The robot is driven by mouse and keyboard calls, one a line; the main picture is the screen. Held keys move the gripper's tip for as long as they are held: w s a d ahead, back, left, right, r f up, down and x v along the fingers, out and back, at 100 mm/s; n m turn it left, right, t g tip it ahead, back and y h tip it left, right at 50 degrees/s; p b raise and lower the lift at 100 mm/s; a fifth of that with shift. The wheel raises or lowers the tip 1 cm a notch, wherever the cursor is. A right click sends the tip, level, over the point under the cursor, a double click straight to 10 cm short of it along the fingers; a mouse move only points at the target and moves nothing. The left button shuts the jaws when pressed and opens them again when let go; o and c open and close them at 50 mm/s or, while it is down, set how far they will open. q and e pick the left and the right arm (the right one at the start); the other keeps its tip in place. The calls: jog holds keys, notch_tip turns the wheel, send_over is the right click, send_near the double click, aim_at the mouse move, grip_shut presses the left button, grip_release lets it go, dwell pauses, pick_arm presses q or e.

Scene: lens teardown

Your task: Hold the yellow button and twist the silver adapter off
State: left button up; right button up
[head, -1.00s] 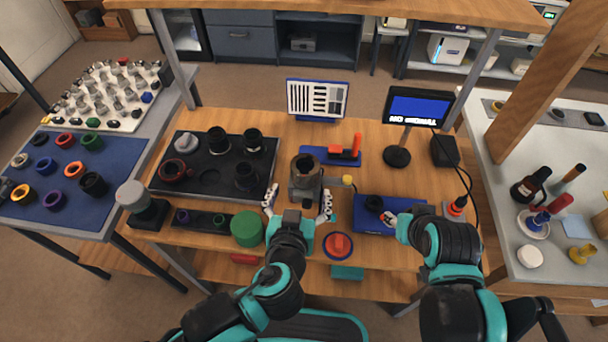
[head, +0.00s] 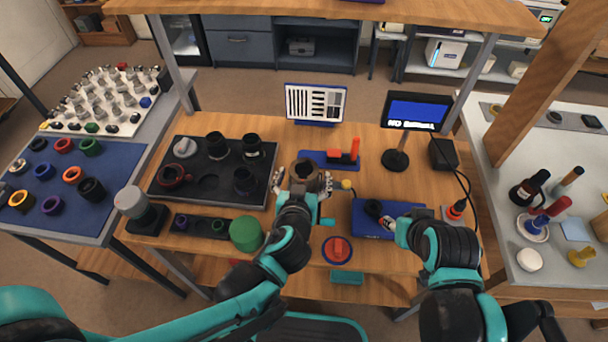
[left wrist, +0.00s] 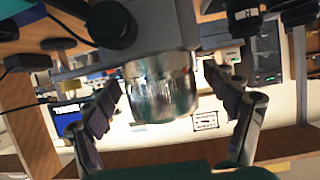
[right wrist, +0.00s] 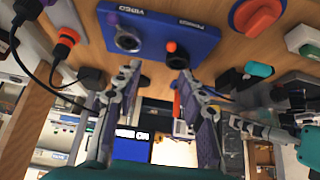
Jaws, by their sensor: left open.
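The silver adapter (left wrist: 160,88) is a shiny cylinder under a grey mount (left wrist: 150,25) in the left wrist view. My left gripper (left wrist: 163,84) is open, with one finger on each side of the adapter; I see gaps beside it. In the head view the left gripper (head: 303,181) reaches the dark fixture (head: 305,167), and its fingers hide part of it. The yellow button (head: 346,184) sticks out just right of the fixture.
A black tray (head: 210,184) with dark rings stands left of the fixture.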

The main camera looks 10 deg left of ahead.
pick_arm(q)
jog(key=shift+w, duration=0.1)
jog(key=c, duration=1.3)
pick_arm(e)
grip_shut()
pick_arm(q)
jog(key=o, duration=1.3)
jog(key=shift+c, duration=0.2)
